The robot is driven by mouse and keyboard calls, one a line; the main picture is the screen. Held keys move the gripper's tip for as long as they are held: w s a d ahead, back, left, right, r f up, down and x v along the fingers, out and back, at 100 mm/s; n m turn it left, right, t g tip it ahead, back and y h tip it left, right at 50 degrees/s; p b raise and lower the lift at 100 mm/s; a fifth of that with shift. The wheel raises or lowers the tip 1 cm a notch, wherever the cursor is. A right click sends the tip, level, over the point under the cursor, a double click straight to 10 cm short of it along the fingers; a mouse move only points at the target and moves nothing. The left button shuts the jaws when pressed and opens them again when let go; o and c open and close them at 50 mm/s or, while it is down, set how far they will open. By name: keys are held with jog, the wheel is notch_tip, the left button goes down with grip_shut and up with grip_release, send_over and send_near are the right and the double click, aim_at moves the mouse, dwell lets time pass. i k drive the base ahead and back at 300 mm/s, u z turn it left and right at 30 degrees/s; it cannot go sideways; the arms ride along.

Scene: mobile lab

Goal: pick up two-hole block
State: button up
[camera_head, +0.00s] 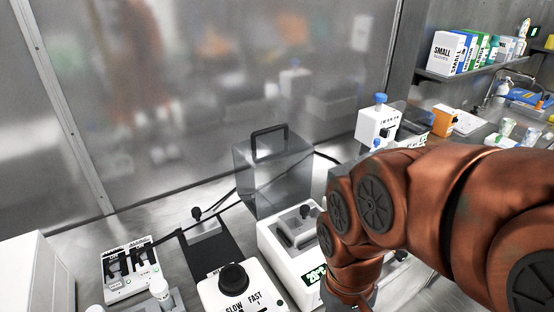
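A white device (286,264) with a green digital display (314,275) stands on the bench, left of my arm. A grey metal piece (299,227) sits in the well in its top. I cannot tell whether this is the two-hole block, as no holes can be made out. My copper-coloured arm comes in from the right and bends down beside the device. Its end runs off the bottom edge, so my gripper's fingers do not show. The arm hides part of the bench behind and below it.
A clear box with a black handle (270,143) stands behind the device. A SLOW/FAST knob unit (236,289) is left of it, and a switch unit (130,270) farther left. A white blue-capped device (379,124) stands behind my arm. A shelf (462,72) holds boxes at right.

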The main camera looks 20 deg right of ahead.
aim_at(299, 224)
jog(key=z, duration=1.15)
jog(key=k, duration=1.05)
jog(key=u, duration=1.2)
jog(key=i, duration=0.5)
